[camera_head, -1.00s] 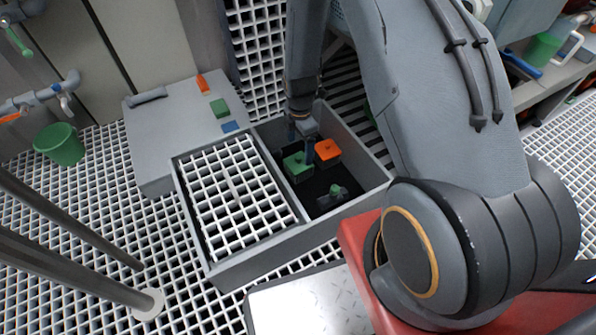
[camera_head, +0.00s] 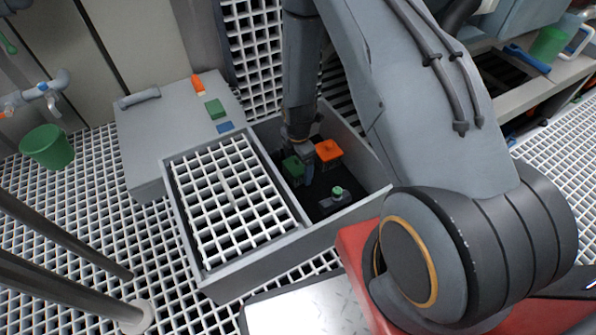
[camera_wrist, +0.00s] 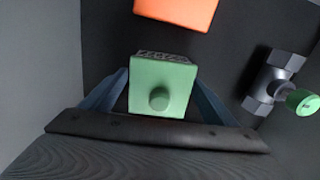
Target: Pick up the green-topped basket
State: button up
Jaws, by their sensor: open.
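The green-topped basket (camera_head: 293,167) stands in the dark open bay of the grey bin, beside the white grating. In the wrist view the basket (camera_wrist: 162,84) shows a square green top with a round knob and a strip of mesh side. My gripper (camera_head: 308,172) reaches down into the bay at the basket. In the wrist view my gripper (camera_wrist: 160,88) is open, with one blue finger on each side of the basket. I cannot tell whether the fingers touch it.
An orange-topped basket (camera_head: 328,150) stands close behind in the same bay. A valve with a green knob (camera_head: 337,192) lies near the front. The bin's grey walls (camera_head: 270,268) and the white grating (camera_head: 232,200) border the bay. A green bucket (camera_head: 47,147) stands far left.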

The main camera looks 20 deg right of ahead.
jog(key=c, duration=1.1)
